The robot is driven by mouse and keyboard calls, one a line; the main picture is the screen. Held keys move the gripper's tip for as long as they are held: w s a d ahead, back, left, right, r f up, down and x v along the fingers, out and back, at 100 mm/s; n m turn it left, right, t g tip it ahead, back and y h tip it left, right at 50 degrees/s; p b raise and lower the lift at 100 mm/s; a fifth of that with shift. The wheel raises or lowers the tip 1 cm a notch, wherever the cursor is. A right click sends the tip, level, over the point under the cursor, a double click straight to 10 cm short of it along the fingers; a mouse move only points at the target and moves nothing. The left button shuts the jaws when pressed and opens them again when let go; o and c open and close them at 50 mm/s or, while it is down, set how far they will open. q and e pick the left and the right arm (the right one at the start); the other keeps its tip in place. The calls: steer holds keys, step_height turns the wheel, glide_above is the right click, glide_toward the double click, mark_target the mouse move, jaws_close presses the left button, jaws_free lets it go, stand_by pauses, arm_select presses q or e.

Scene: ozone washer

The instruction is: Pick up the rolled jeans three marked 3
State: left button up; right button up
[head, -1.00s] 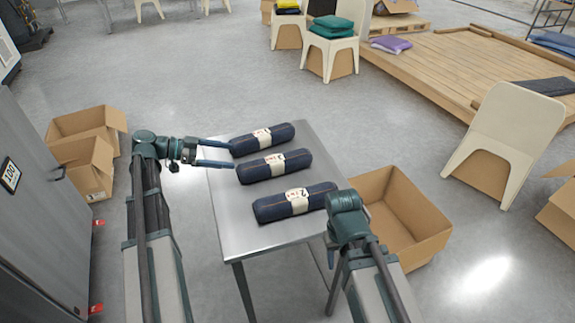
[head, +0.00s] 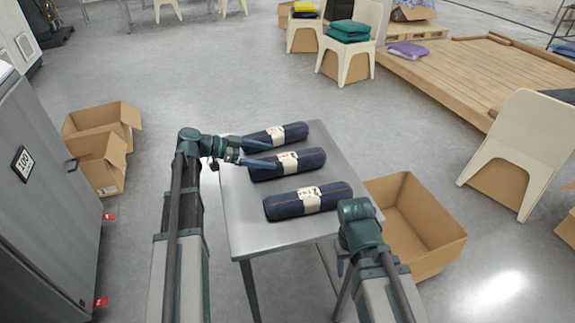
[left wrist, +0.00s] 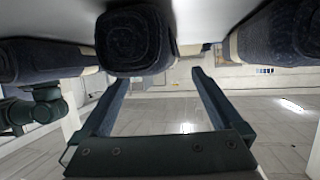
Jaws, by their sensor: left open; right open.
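Three dark blue rolled jeans with pale paper bands lie in a row on a grey metal table (head: 250,233): a far roll (head: 288,132), a middle roll (head: 300,162) and a near roll (head: 285,207). The band numbers are too small to read surely. My left gripper (head: 273,155) is open and empty at the left ends of the far and middle rolls. The left wrist view, upside down, shows its spread fingers (left wrist: 155,80) and a roll end (left wrist: 133,40) just beyond, between their lines. My right arm stands at the table's near right corner; its jaws are hidden.
An open cardboard box (head: 425,240) stands right of the table. More open boxes (head: 100,160) stand at the left beside a grey cabinet (head: 50,190). Chairs (head: 520,150) and a wooden platform (head: 450,75) are beyond. Floor behind the table is clear.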

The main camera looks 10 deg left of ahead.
mark_target(277, 159)
arm_select(q)
steer(key=b+x, duration=0.1)
steer(key=x, duration=0.1)
steer(key=b+x, duration=0.1)
steer(key=x, duration=0.2)
steer(key=shift+s+d+f, duration=0.15)
steer(key=shift+s, duration=0.05)
jaws_close()
stand_by(0.3)
step_height(277, 159, up, 10)
steer(key=p, duration=1)
steer(key=shift+r, duration=0.25)
